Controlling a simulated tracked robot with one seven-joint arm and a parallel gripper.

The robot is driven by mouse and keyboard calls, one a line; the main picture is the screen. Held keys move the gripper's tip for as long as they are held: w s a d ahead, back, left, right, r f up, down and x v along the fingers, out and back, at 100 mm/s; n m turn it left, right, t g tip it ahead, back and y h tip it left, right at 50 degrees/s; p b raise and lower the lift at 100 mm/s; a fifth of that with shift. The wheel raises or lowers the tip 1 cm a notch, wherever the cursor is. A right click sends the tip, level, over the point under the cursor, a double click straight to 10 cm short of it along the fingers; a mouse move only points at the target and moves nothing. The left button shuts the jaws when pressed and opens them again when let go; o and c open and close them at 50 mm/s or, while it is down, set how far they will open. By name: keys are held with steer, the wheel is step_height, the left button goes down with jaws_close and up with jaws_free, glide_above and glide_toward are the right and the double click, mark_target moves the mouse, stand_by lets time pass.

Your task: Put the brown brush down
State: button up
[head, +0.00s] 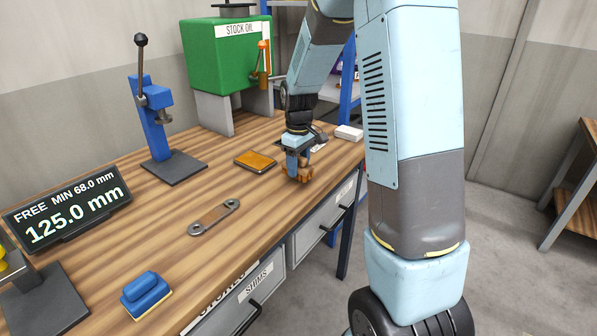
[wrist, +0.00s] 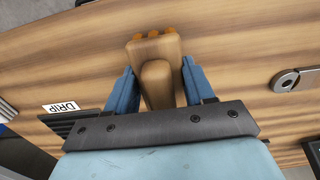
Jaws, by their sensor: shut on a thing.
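My gripper (head: 297,158) is over the right part of the wooden bench, near its front edge. It is shut on the brown brush (head: 303,174), which points down below the jaws. In the wrist view the brush's wooden handle (wrist: 157,84) lies between the two blue fingers of my gripper (wrist: 158,85). The brush's wide head with orange-brown tufts (wrist: 153,43) reaches out beyond the fingertips. I cannot tell whether the brush touches the bench top.
A brown-orange pad (head: 255,161) and a metal link plate (head: 214,216) lie left of the brush. A blue block (head: 147,291), blue press (head: 153,125) and display (head: 68,212) stand farther left. A DRIP label (wrist: 61,107) shows beside the gripper.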

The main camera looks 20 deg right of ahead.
steer(key=shift+s+f, duration=0.1)
steer(key=shift+f, duration=1.15)
steer(key=o, duration=1)
steer(key=shift+f, duration=0.1)
